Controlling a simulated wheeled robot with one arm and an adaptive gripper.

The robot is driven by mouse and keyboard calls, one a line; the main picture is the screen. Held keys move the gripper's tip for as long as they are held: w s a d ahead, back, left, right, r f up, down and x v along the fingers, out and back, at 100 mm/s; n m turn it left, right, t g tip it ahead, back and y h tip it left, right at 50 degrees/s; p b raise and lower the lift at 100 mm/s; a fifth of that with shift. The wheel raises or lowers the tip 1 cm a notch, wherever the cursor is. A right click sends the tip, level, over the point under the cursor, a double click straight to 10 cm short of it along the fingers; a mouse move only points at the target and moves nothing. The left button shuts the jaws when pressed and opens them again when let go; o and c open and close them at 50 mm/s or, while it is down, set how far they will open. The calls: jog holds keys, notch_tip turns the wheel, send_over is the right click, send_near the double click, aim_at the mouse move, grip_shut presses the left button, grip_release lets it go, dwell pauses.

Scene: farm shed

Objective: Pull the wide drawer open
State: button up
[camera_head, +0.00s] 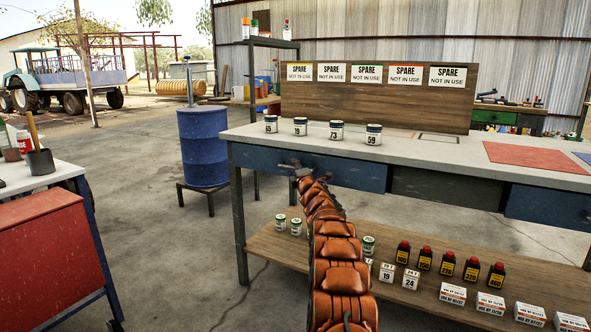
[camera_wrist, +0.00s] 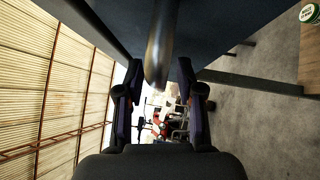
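The workbench has a wide blue drawer front (camera_head: 352,173) at its left end. My gripper (camera_wrist: 160,92) is open, with one finger on each side of the handle's end. Gaps show between handle and fingers. The drawer looks closed, flush under the top.
Several tins (camera_head: 335,131) stand on the benchtop (camera_head: 440,150) above the drawer. The lower shelf (camera_head: 440,240) holds tins, dark bottles and small boxes. A blue barrel (camera_head: 203,147) and a red cabinet (camera_head: 45,250) stand left. The floor between them is clear.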

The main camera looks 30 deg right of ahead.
jog(key=shift+c, duration=0.4)
grip_shut()
jog(key=shift+s+f, duration=0.1)
